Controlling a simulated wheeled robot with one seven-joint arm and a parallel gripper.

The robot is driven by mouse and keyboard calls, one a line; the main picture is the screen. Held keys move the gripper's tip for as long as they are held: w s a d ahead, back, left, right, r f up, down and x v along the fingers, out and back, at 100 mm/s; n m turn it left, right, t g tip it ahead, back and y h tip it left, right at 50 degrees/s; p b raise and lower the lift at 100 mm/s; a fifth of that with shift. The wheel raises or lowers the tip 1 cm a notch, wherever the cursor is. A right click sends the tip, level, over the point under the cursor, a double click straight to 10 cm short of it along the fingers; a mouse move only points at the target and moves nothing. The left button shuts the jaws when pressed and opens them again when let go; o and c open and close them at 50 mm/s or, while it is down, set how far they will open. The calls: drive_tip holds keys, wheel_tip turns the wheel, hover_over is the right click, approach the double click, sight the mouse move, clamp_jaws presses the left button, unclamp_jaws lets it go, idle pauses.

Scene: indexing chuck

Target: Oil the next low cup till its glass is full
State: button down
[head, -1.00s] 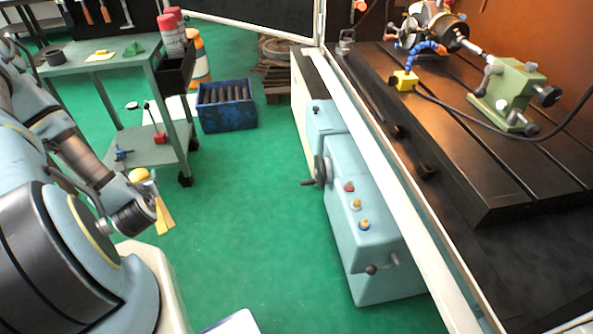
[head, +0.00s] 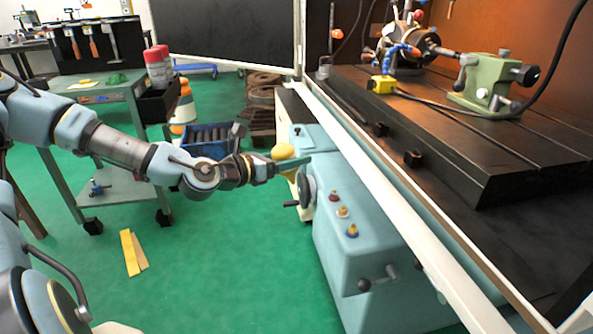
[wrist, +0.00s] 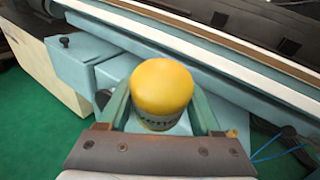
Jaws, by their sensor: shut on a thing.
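My gripper (head: 288,163) is shut on an oil can with a yellow domed top (head: 283,151) and holds it in the air beside the machine's handwheel. In the wrist view the yellow top (wrist: 162,86) and a grey lettered band sit between my two teal fingers (wrist: 160,115). Three low cups stand in a row on the pale blue machine housing: a red one (head: 333,196), an amber one (head: 342,211) and a blue one (head: 352,231). The can is apart from them, to their upper left. The oil level in their glasses is too small to tell.
A handwheel (head: 308,190) and a lever (head: 378,279) stick out of the housing. A white rail (head: 400,225) runs above it. A yellow oiler (head: 381,85) and green tailstock (head: 485,84) are on the dark table.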

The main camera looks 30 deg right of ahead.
drive_tip(key=shift+s+d+r, duration=0.3)
drive_tip(key=shift+s+r, duration=0.1)
drive_tip(key=shift+s, duration=0.1)
drive_tip(key=shift+a+r+p, duration=0.15)
drive_tip(key=shift+p, duration=0.7)
drive_tip(key=shift+s+d+f, duration=0.6)
drive_tip(key=shift+d, duration=0.95)
drive_tip(key=shift+s+d+f, duration=0.55)
drive_tip(key=shift+s+d, duration=0.05)
drive_tip(key=shift+d, duration=0.95)
drive_tip(key=shift+s+d+f, duration=0.6)
drive_tip(key=shift+d, duration=0.95)
drive_tip(key=shift+f, duration=0.15)
drive_tip(key=shift+f+b, duration=0.3)
drive_tip(key=shift+f, duration=0.1)
drive_tip(key=shift+r, duration=0.15)
